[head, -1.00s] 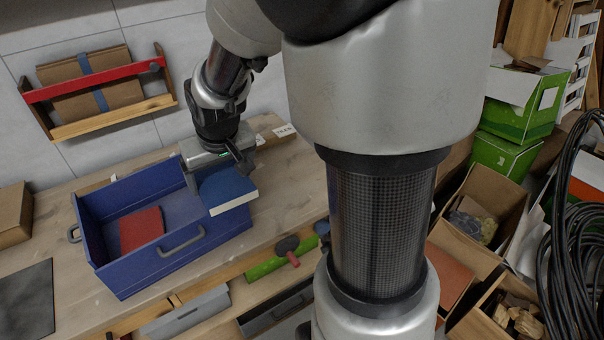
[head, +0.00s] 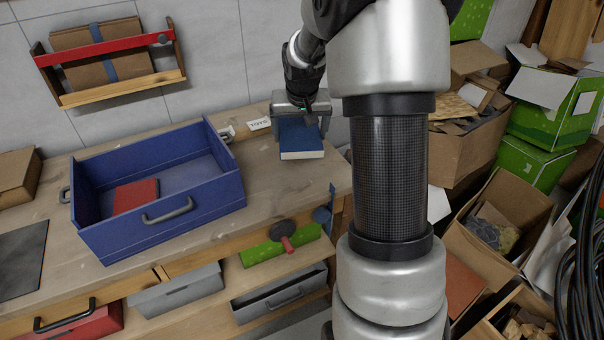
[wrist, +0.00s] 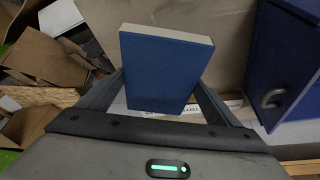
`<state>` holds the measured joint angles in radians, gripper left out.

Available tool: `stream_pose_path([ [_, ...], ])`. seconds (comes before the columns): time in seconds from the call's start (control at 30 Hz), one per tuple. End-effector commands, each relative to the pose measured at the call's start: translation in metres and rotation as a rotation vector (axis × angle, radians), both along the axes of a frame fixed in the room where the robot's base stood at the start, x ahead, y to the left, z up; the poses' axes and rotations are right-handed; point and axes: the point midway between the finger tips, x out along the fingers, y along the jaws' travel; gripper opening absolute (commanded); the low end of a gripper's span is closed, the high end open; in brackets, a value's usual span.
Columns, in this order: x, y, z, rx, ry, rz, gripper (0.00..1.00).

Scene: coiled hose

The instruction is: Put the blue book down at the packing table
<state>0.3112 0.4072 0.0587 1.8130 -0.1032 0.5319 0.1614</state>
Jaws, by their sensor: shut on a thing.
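The blue book (head: 300,138) is at the right end of the wooden packing table (head: 262,178), to the right of the blue bin. My gripper (head: 302,115) is shut on the book, with one finger on each side of it. In the wrist view the blue book (wrist: 165,68) lies between the two fingers (wrist: 160,90), its cover facing the camera and its pale page edge showing. The book is over the tabletop near its right edge. I cannot tell whether its underside touches the table.
The blue bin (head: 170,222) stands on the table with a red book (head: 135,196) inside. A white label (head: 259,124) lies behind, left of my gripper. Open cardboard boxes (head: 490,225) crowd the floor at right. A wall rack (head: 110,60) hangs at upper left.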

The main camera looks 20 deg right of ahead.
Motion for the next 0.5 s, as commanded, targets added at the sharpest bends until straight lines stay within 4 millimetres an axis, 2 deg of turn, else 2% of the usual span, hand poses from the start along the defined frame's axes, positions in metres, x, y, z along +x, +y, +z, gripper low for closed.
stream_pose_path([
  [0.1,0.003,-0.008,-0.016,-0.002,0.002,-0.015,0.54],
  [0.3,0.003,-0.008,-0.053,-0.002,0.003,-0.015,0.54],
  [0.5,0.003,-0.008,-0.069,-0.003,0.001,-0.014,0.54],
])
